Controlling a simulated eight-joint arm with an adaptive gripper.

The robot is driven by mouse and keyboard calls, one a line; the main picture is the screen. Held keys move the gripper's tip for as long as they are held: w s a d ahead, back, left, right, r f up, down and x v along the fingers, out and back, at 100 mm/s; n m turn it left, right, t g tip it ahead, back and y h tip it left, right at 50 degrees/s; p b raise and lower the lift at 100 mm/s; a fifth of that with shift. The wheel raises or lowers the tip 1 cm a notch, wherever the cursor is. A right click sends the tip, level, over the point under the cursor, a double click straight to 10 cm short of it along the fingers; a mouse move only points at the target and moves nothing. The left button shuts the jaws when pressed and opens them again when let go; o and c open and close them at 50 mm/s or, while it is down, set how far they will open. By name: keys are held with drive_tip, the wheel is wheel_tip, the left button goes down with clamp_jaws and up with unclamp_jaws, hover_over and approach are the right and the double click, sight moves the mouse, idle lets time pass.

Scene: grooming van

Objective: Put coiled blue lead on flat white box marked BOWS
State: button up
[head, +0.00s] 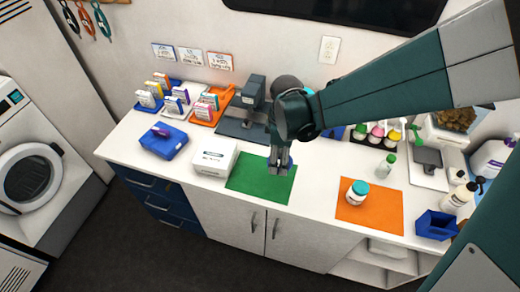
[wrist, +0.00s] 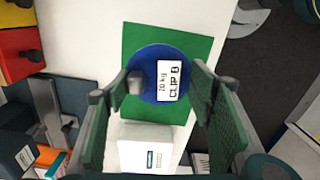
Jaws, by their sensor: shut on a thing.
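The coiled blue lead (wrist: 153,57) is a round blue disc with a white label reading "10 kg CLIP" in the wrist view. My gripper (wrist: 166,76) has a finger on each side of it and is shut on it, over the green mat (wrist: 130,42). Whether the lead touches the mat is unclear. The flat white box (head: 213,158) is just left of the mat. It also shows in the wrist view (wrist: 140,134); its label is too small to read.
A grey stand (head: 243,128) is behind the mat. On the right, a teal-lidded jar (head: 357,193) stands on an orange mat (head: 385,212), near a blue bin (head: 436,225). The box's top looks clear.

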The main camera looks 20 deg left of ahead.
drive_tip(key=w+a+r+p, duration=0.1)
drive_tip(key=a+r, duration=0.1)
drive_tip(key=a, duration=0.5)
drive_tip(key=w+a+r+p, duration=0.1)
drive_tip(key=a+r, duration=0.1)
drive_tip(key=a, duration=0.4)
wheel_tip(320, 180, up, 3)
drive_tip(key=m+p, duration=0.1)
drive_tip(key=m, duration=0.1)
hover_over(215, 152)
drive_tip(key=shift+a+r, duration=0.1)
drive_tip(key=shift+r, duration=0.05)
drive_tip(key=shift+f, duration=3.1)
drive_tip(key=shift+p, duration=0.3)
drive_tip(key=shift+f, duration=1.9)
drive_tip(key=shift+f, duration=0.15)
